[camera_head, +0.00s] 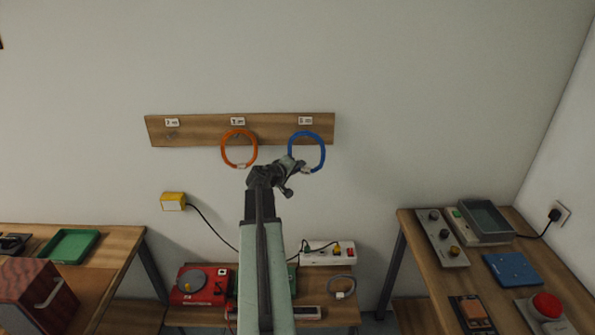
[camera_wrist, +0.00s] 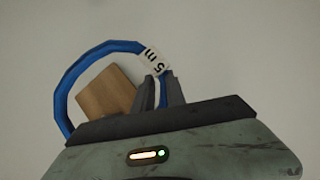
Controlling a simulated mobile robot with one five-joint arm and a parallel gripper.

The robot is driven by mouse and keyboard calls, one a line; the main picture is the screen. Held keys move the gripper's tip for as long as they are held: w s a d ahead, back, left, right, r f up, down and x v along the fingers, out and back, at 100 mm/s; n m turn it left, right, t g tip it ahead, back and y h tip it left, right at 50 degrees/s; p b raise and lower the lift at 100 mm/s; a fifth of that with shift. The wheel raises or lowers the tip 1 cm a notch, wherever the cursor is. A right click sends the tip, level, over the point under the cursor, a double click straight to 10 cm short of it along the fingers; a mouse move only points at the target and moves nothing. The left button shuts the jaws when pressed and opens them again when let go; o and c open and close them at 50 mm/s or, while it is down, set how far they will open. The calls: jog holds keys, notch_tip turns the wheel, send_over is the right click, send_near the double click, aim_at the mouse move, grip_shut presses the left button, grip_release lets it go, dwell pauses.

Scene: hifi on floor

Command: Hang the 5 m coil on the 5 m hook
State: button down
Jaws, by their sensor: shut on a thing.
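The blue coil (camera_head: 322,148) is in front of the right end of the wooden hook board (camera_head: 190,130), below the right label (camera_head: 305,120), which seems to read 5. My gripper (camera_head: 299,167) is shut on the lower part of the coil. In the wrist view the coil (camera_wrist: 63,90) carries a white tag (camera_wrist: 154,62) reading "5 m", and my gripper (camera_wrist: 160,92) closes on it beside the tag. The right hook is hidden or too small to see, so I cannot tell whether the coil is around it. An orange coil (camera_head: 224,150) hangs under the middle label (camera_head: 238,121).
The left hook (camera_head: 172,136) is bare. A grey coil (camera_head: 341,287) lies on the low bench below, near a white power strip (camera_head: 328,253) and a red device (camera_head: 202,286). Workbenches stand left and right. The wall around the board is clear.

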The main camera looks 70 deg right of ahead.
jog(key=w+d+f+b, duration=0.2)
jog(key=d, duration=0.4)
jog(key=shift+w, duration=0.15)
dwell(0.4)
dwell(0.6)
jog(key=c, duration=1.3)
grip_release()
